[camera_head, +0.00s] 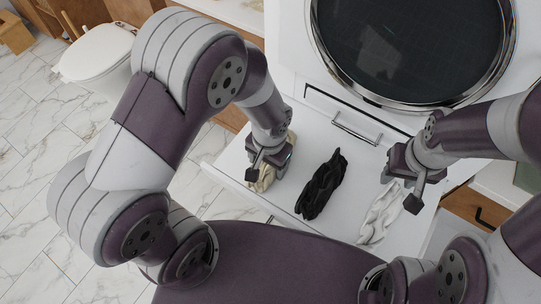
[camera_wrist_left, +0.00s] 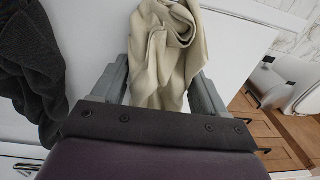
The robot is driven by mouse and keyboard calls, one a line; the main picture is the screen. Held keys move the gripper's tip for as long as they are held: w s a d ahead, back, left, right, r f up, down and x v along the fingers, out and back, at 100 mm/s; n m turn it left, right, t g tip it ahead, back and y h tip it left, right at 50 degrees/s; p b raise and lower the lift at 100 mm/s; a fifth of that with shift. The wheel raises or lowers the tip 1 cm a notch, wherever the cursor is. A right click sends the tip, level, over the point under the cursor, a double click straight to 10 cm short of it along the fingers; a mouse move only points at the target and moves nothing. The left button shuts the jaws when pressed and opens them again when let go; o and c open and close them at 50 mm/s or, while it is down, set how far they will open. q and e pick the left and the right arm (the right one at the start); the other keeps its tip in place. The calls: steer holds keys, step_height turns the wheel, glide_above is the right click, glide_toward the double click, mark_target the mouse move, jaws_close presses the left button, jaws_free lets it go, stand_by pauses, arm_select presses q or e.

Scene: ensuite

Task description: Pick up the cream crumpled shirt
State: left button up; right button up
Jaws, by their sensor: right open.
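The cream crumpled shirt (camera_head: 264,178) lies at the left end of the white pulled-out surface, partly hidden by my left gripper (camera_head: 268,161). In the left wrist view the shirt (camera_wrist_left: 160,55) fills the space between the two spread fingers of my left gripper (camera_wrist_left: 165,92). The cloth reaches both fingers; I cannot tell whether they press on it. My right gripper (camera_head: 402,190) is open above the far end of a white crumpled cloth (camera_head: 379,215), near the right end of the same surface.
A black crumpled cloth (camera_head: 322,186) lies between the cream shirt and the white cloth; it also shows in the left wrist view (camera_wrist_left: 30,65). Behind stands a white appliance with a round dark door (camera_head: 410,45) and a handle (camera_head: 356,128). A toilet (camera_head: 95,55) is at the far left.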

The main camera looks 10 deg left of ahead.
arm_select(q)
steer(key=c, duration=0.3)
